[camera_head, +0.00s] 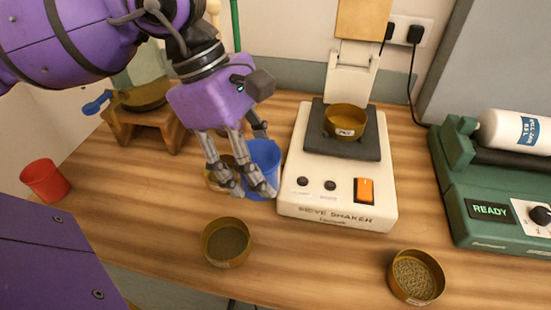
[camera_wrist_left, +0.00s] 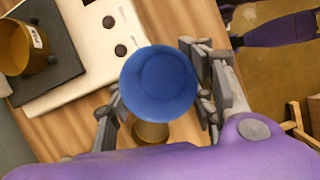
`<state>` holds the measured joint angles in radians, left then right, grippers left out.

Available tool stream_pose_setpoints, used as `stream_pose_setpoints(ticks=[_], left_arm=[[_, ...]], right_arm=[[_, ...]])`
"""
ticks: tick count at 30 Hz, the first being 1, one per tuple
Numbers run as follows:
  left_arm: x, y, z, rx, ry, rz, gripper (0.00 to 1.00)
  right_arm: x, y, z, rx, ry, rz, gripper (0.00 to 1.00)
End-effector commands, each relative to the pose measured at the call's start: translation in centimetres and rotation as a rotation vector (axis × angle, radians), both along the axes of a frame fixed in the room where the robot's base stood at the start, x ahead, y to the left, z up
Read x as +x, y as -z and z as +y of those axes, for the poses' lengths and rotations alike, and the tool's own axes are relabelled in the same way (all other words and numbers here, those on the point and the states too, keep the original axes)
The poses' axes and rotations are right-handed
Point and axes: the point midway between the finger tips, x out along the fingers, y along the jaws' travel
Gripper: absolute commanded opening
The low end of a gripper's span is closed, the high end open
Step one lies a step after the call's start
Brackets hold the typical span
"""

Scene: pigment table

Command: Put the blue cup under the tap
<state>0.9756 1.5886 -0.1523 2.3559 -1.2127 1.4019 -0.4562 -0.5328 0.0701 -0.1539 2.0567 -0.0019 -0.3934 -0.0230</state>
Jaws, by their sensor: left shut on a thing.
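The blue cup (camera_head: 264,158) is between the fingers of my left gripper (camera_head: 250,186), which is shut on it, just left of the sieve shaker. The cup looks roughly upright; I cannot tell if its base touches the table. In the left wrist view I look down into the blue cup (camera_wrist_left: 160,85), with fingers on both sides. A tap with a blue lever (camera_head: 97,103) is at the far left, by a wooden stand (camera_head: 150,126) that carries a vessel partly hidden by my arm. The spout is not clear. My right gripper is not in view.
A sieve shaker (camera_head: 340,205) with a brass sieve (camera_head: 345,121) stands right of the cup. Brass sieves sit behind the fingers (camera_head: 217,176), in front (camera_head: 227,243) and front right (camera_head: 415,278). A red cup (camera_head: 45,181) is far left. Table between red cup and gripper is clear.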

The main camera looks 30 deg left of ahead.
Motion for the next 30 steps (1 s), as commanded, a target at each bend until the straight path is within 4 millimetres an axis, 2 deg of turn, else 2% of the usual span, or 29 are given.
stream_pose_setpoints(ticks=[3,10,17,24,30], left_arm=[[2.1,1.9,1.6,-0.001,-0.004,0.005,0.23],[4.3,5.1,3.1,-0.001,0.0,-0.001,0.23],[5.1,6.3,3.7,-0.002,0.0,-0.002,0.23],[5.3,9.6,3.9,-0.001,0.001,-0.001,0.23],[5.3,9.6,3.9,-0.001,0.001,-0.004,0.23]], right_arm=[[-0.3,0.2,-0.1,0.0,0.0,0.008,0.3],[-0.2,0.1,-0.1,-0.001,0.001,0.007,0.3],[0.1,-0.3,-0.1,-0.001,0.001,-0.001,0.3],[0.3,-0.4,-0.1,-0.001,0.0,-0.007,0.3],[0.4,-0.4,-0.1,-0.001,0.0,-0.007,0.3]])
